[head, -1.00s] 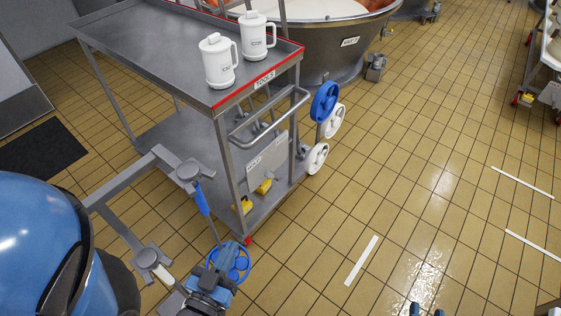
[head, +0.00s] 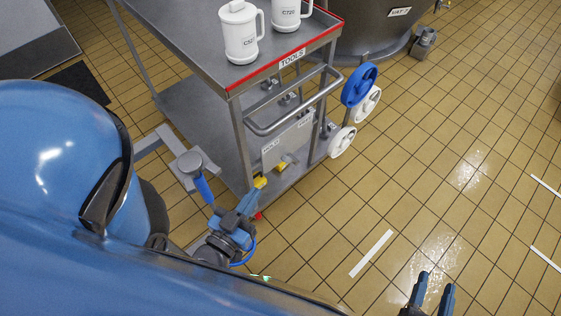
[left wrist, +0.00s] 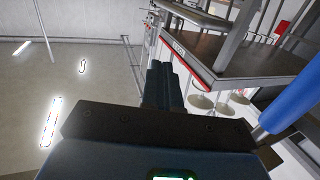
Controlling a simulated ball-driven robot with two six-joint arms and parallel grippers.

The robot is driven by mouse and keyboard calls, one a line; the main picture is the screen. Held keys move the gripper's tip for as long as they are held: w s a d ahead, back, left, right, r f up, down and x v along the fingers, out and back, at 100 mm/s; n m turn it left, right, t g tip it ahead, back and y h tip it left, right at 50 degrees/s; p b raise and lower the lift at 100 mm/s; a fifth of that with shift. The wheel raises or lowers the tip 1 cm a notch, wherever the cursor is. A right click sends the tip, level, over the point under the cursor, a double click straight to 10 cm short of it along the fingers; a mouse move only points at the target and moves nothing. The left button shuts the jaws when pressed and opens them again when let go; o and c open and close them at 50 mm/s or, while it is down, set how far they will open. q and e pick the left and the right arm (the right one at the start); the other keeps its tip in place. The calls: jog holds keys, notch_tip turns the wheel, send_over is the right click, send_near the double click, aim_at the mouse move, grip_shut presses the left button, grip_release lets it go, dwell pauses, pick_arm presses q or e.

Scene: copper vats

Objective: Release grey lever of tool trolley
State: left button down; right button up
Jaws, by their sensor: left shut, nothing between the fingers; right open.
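The tool trolley (head: 190,50) is grey metal with a red-edged top and a TOOLS label. Under its end handle is a panel (head: 290,140) with two small white labels; two yellow pieces (head: 281,165) show low beside it. I cannot clearly pick out a grey lever. My left gripper (head: 257,187) is shut and empty, low at the trolley's near corner, its fingers close to the nearer yellow piece; contact cannot be told. In the left wrist view its fingers (left wrist: 162,85) are together, left of the trolley (left wrist: 215,55). My right gripper (head: 433,288) is open and empty over the floor.
Two white lidded jugs (head: 241,35) stand on the trolley top. A blue wheel (head: 359,84) and white wheels (head: 342,142) are at its right side. A metal vat (head: 375,30) stands behind. The tiled floor (head: 460,130) to the right is mostly open.

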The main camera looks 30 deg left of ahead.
aim_at(290, 160)
pick_arm(q)
jog(key=w+a+f+n+t+y+b, duration=0.1)
jog(key=w+a+f+n+y+b, duration=0.1)
jog(key=w+f+n+b, duration=0.3)
jog(key=w+a+f+n+t+y+b, duration=0.2)
jog(key=w+f+n+b, duration=0.4)
jog(key=f+n+b, duration=0.6)
jog(key=w+a+f+n+t+y+b, duration=0.1)
jog(key=w+f+n+y+b, duration=0.3)
jog(key=f+n+b, duration=0.5)
notch_tip(290, 160, down, 15)
jog(key=w+a+b, duration=0.1)
jog(key=b, duration=0.6)
jog(key=shift+w+t, duration=0.15)
jog(key=shift+t, duration=0.15)
jog(key=shift+w+a+r, duration=0.1)
jog(key=d+b+x, duration=0.1)
jog(key=d+x, duration=0.1)
jog(key=x, duration=1)
jog(key=shift+w+d+r, duration=0.2)
jog(key=shift+w+r, duration=0.25)
jog(key=shift+r, duration=0.1)
jog(key=shift+r, duration=0.1)
